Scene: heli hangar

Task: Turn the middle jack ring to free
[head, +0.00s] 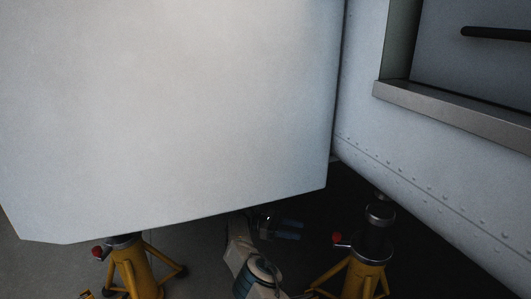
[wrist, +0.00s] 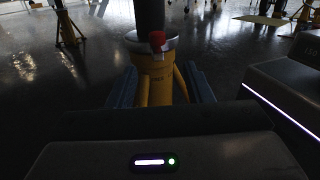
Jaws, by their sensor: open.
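A yellow jack (wrist: 163,88) stands straight ahead in the wrist view, with a dark post rising from it. Its silver ring (wrist: 135,38) has a red knob (wrist: 157,41) facing me. My gripper (wrist: 161,76) is open, its two blue-grey fingers either side of the jack's body in the picture, below the ring. I see no contact. In the head view my gripper (head: 286,229) is low, left of a yellow jack (head: 361,278) with a red knob (head: 337,238) on its left. Another yellow jack (head: 134,270) with a red knob (head: 97,251) stands at left. The ring's markings are unreadable.
A large pale panel (head: 170,110) fills the upper left of the head view and overhangs the jacks. A riveted hull (head: 420,170) is at right. More yellow stands, one at left (wrist: 68,28), stand farther back on the shiny dark floor (wrist: 95,65).

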